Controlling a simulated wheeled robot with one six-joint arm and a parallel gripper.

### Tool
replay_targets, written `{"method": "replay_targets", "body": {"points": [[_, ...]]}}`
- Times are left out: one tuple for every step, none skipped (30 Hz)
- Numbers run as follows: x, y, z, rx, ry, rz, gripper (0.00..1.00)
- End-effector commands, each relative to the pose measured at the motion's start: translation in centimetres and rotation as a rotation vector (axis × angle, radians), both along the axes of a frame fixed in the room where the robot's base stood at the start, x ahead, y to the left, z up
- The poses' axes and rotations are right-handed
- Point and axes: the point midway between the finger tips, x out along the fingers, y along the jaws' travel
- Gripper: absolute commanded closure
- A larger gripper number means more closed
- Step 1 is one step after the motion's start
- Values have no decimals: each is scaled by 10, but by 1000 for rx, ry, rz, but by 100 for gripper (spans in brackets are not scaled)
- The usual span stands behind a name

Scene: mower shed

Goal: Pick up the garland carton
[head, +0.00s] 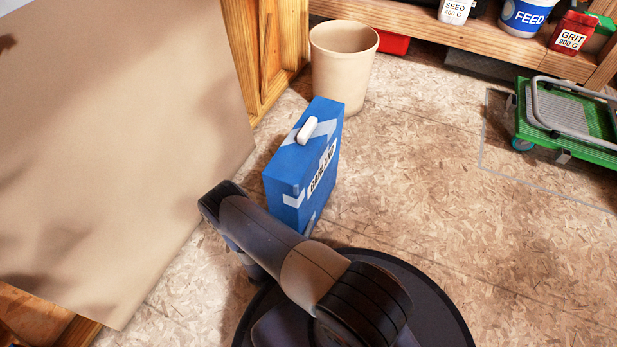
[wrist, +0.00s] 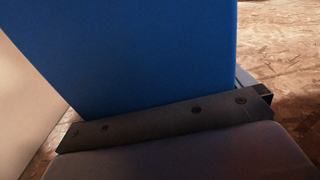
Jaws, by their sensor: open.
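The garland carton (head: 300,165) is a tall blue box with pale grey bands, a white handle on top and a white label on its side. It stands upright on the floor in the head view, just beyond my arm, which hides its lower front. In the wrist view a plain blue face of the carton (wrist: 150,50) fills most of the picture, close in front of my gripper (wrist: 165,122). My gripper is open; its dark bar crosses in front of the carton's lower part. Whether it touches the carton I cannot tell. In the head view my arm hides most of the gripper.
A beige bin (head: 342,75) stands close behind the carton. A large tan panel (head: 110,130) rises at the left, beside a wooden frame (head: 268,45). A green cart (head: 565,125) is at the right. A shelf (head: 430,22) holds containers at the back. Floor (head: 440,190) right of the carton is clear.

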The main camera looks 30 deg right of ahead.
Motion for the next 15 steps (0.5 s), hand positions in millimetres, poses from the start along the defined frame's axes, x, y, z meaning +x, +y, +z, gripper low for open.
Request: {"method": "replay_targets", "body": {"points": [[0,0,0,0,0,0,0],[0,0,0,0,0,0,2],[0,0,0,0,0,0,5],[0,0,0,0,0,0,7],[0,0,0,0,0,0,10],[0,0,0,0,0,0,13],[0,0,0,0,0,0,16],[0,0,0,0,0,0,18],[0,0,0,0,0,-1,21],[0,0,0,0,0,-1,24],[0,0,0,0,0,-1,26],[0,0,0,0,0,-1,29],[0,0,0,0,0,-1,32],[0,0,0,0,0,-1,34],[0,0,0,0,0,-1,38]]}}
